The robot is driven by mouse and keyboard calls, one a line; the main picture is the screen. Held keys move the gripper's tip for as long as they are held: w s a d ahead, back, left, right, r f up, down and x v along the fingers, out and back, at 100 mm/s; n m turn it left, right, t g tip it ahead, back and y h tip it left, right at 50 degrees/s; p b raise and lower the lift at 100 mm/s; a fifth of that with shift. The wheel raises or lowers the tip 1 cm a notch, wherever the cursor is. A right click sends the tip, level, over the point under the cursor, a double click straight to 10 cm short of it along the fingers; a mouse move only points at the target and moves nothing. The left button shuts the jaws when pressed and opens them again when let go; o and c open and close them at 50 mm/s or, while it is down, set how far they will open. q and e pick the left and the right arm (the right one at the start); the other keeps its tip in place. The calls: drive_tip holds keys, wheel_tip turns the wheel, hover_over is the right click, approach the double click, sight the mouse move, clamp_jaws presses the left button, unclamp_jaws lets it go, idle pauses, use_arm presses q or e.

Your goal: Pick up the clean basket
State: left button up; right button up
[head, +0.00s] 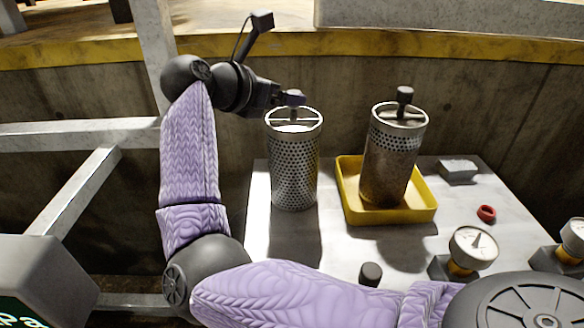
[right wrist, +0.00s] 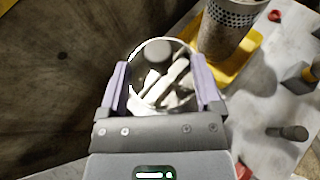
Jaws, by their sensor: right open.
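The clean basket (head: 294,172), a shiny perforated metal cylinder with a top crossbar, stands upright on the light table (head: 268,238). My right gripper (head: 290,98) is at the top of this basket, by its handle, and partly hides the knob. In the right wrist view, the fingers of the right gripper (right wrist: 160,78) are spread apart, with the clean basket's round open top (right wrist: 146,103) showing between them. Whether they touch the handle cannot be told. My left gripper is not in view.
A brownish, dirty basket (head: 387,168) stands in a yellow tray (head: 360,214) to the right. A grey block (head: 458,170), a red ring (head: 486,213) and pressure gauges (head: 473,247) are further right. A concrete wall (head: 480,105) rises behind.

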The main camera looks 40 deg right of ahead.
sight(299, 115)
drive_tip(key=b+x, duration=0.1)
drive_tip(key=x, duration=0.4)
drive_tip(key=shift+w+d+f, duration=0.15)
drive_tip(key=shift+d+f, duration=0.05)
drive_tip(key=shift+d, duration=0.1)
clamp_jaws()
idle(1.0)
